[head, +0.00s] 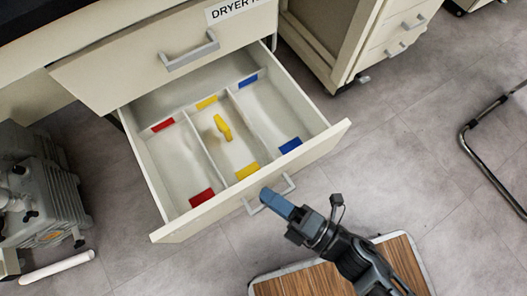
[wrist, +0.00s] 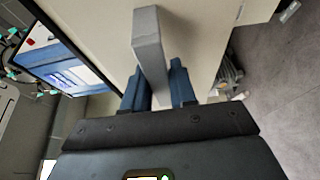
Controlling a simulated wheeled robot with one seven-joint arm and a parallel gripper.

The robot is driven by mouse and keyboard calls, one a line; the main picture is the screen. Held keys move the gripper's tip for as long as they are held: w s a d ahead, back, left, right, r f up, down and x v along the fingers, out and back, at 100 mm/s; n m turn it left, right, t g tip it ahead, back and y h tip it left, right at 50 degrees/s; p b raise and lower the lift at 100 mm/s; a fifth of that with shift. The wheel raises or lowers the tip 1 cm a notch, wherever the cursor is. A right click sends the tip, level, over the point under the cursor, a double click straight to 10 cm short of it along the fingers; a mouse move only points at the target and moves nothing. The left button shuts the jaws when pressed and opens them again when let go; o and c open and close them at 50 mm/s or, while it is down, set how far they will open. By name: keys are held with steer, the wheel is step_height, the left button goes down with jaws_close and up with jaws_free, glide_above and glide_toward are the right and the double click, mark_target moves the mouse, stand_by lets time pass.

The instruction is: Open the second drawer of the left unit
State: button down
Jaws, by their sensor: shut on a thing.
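In the head view the second drawer (head: 335,133) of the left unit is pulled out, under the closed top drawer (head: 120,72). Inside are three compartments with red, yellow and blue markers, and a yellow object (head: 222,127) lies in the middle one. The drawer handle (head: 287,184) is a grey bar on its front. My gripper (head: 275,203) is at this handle. In the wrist view its blue fingers (wrist: 160,88) are on either side of the grey handle (wrist: 148,40), shut on it. The fingertip contact is partly hidden in the head view.
A grey pump-like machine (head: 45,195) stands on the floor at left. Another drawer cabinet (head: 375,35) is at the upper right, and a metal tube frame (head: 470,150) at the right edge. Tiled floor is free right of the drawer.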

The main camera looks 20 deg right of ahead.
steer(key=shift+s+d, duration=0.15)
steer(key=shift+s, duration=0.25)
steer(key=c, duration=1)
jaws_free()
steer(key=p+v, duration=0.1)
steer(key=v, duration=0.6)
steer(key=shift+s+d, duration=0.25)
